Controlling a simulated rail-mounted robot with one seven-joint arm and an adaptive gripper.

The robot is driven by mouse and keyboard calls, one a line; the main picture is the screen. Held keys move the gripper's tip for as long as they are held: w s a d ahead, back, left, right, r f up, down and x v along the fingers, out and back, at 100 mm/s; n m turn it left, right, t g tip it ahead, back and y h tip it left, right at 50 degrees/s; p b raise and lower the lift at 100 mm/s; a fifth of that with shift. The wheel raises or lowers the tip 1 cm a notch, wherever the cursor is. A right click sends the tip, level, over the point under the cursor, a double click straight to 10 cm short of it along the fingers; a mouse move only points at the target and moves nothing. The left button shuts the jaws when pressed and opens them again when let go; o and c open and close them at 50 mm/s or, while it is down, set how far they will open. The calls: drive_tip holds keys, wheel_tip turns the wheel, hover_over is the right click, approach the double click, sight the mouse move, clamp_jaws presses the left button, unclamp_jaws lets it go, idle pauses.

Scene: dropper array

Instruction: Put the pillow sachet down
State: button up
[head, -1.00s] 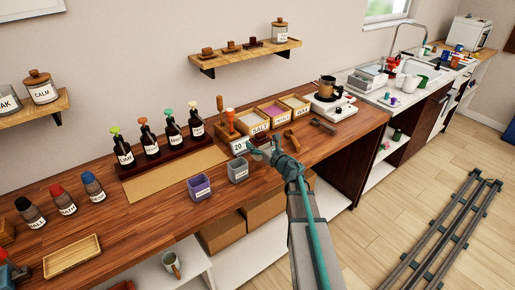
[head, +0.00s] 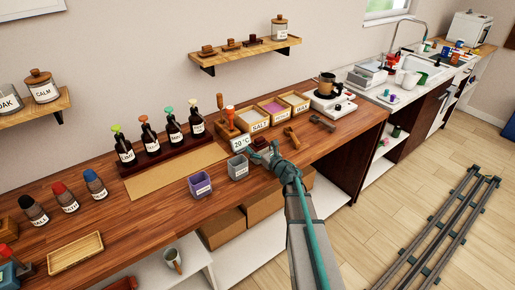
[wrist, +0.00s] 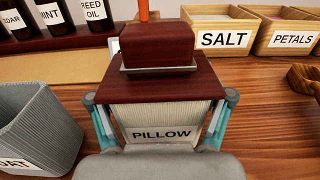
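The pillow sachet is a cream pouch with a white PILLOW label (wrist: 161,134), seen in the wrist view. My gripper (wrist: 161,112) has one teal-and-grey finger at each side of it, and the pads appear to touch its edges. Directly beyond the sachet is a dark red wooden plate (wrist: 155,78) with a block (wrist: 157,42) edged in metal above it. The sachet's lower part is hidden by my gripper's body. In the head view my gripper (head: 270,157) is over the counter's front edge, and the sachet cannot be made out clearly.
A 20 °C sign (head: 240,143) and labelled boxes, including the salt box (head: 252,121), are behind. Wooden tools (head: 291,137) lie to the right.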

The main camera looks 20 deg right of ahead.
drive_tip(key=o, duration=0.4)
drive_tip(key=shift+r, duration=0.1)
drive_tip(key=shift+r+p, duration=0.1)
drive_tip(key=shift+p, duration=0.25)
drive_tip(key=shift+s, duration=0.35)
drive_tip(key=b+v, duration=0.4)
drive_tip(key=v, duration=0.7)
drive_tip(key=shift+s+d, duration=0.1)
drive_tip(key=shift+s, duration=0.05)
